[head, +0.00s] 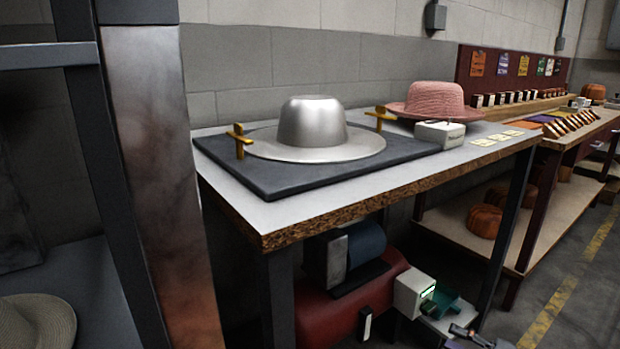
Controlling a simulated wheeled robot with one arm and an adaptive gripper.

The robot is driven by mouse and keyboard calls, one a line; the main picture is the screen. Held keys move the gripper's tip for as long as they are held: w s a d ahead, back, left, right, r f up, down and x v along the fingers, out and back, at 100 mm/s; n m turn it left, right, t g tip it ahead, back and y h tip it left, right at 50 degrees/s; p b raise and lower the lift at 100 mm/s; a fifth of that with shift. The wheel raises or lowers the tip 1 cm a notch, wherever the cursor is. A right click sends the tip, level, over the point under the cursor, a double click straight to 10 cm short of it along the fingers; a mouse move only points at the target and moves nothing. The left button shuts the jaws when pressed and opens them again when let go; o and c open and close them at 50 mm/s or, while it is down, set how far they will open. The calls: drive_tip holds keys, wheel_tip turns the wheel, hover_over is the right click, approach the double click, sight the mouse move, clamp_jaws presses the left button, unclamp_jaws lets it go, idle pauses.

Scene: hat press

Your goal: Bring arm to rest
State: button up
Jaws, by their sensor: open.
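A dark grey jointed part at the bottom edge, right of centre, looks like my gripper (474,337). It is small and partly cut off by the frame. Its jaws appear open, and I see nothing held between them. It is low, in front of the workbench (235,210) and below its top, apart from the hats. A shiny metal hat form (314,122) with a wide brim sits on a dark slab (290,180) on the bench. Brass-coloured crosses (239,141) stand by the brim.
A pink hat (432,100) and a small white block (439,134) are behind the slab. A red tank (335,305) and white box (412,293) sit under the bench. A metal post (160,160) stands close at left, near a straw hat (35,320). Floor is open at right.

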drive_tip(key=s+a+r+n+g+y+p, duration=0.1)
drive_tip(key=s+a+r+n+g+p, duration=0.4)
drive_tip(key=a+r, duration=0.75)
drive_tip(key=a+r+n+g+p, duration=0.2)
drive_tip(key=a+r+g+p, duration=0.4)
drive_tip(key=a+r+p, duration=0.65)
drive_tip(key=s+a+r+n+g+h+p, duration=0.1)
drive_tip(key=s+a+r+g+h+p, duration=0.1)
drive_tip(key=s+r+h+p, duration=0.4)
drive_tip(key=s+a+r+n+g+h+p, duration=0.25)
drive_tip(key=s+r+p, duration=0.35)
drive_tip(key=s+r, duration=0.55)
drive_tip(key=s+d+r+m+t+h+p, duration=0.1)
drive_tip(key=s+d+r+h+p, duration=0.5)
drive_tip(key=r+p, duration=0.6)
drive_tip(key=shift+s+d+r+m+t, duration=0.3)
drive_tip(key=shift+s+d+m, duration=0.45)
drive_tip(key=shift+s, duration=0.65)
drive_tip(key=shift+d, duration=0.1)
